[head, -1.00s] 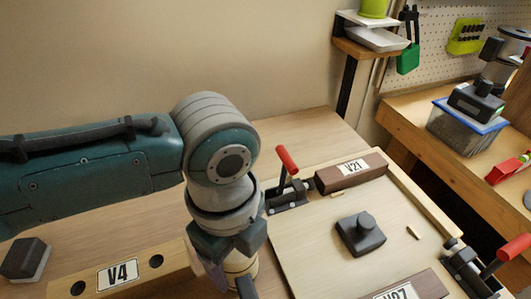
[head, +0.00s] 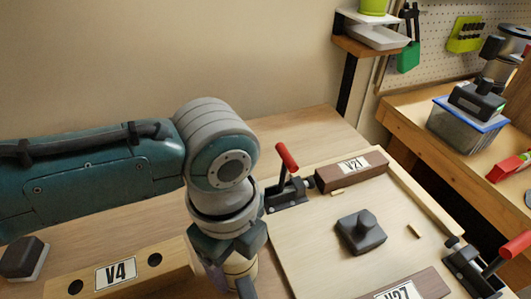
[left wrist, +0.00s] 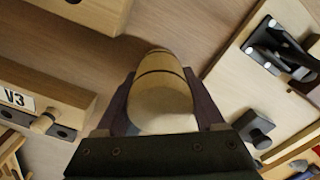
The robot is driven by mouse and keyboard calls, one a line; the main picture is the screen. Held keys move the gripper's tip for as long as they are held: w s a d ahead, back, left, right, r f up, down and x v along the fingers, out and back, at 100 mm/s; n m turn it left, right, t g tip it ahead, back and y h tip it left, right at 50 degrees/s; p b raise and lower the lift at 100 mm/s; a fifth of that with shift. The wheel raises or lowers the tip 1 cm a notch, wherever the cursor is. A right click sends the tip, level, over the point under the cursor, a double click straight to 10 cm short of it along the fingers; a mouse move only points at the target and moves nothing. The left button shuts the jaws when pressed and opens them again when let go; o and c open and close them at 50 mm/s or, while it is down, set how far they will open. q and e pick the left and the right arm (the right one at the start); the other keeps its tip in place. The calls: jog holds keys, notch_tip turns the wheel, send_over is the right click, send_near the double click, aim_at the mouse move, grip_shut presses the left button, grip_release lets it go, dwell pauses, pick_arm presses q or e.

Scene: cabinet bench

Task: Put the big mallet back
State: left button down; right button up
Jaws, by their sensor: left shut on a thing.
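My left gripper (head: 230,281) points down at the bottom of the head view, between the V4 block and the board with the clamps. It is shut on a pale wooden cylinder with dark bands, which looks like the big mallet (left wrist: 160,85). In the left wrist view the cylinder sits between the two dark fingers, its round end toward the camera. In the head view only part of the mallet (head: 240,267) shows behind the fingers. Its lower part is hidden, and I cannot tell whether it touches the bench. My right gripper is not in view.
A wooden block labelled V4 (head: 98,278) with dark holes is left of the gripper. To the right, a board (head: 305,235) carries a red-handled clamp (head: 287,180), the V21 block (head: 350,172) and a dark knobbed block (head: 361,233). A V3 block (left wrist: 45,100) shows in the wrist view.

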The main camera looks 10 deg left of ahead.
pick_arm(q)
jog(key=shift+f, duration=0.2)
grip_release()
notch_tip(320, 180, up, 7)
jog(key=p, duration=0.7)
jog(key=shift+r, duration=0.1)
dwell(0.5)
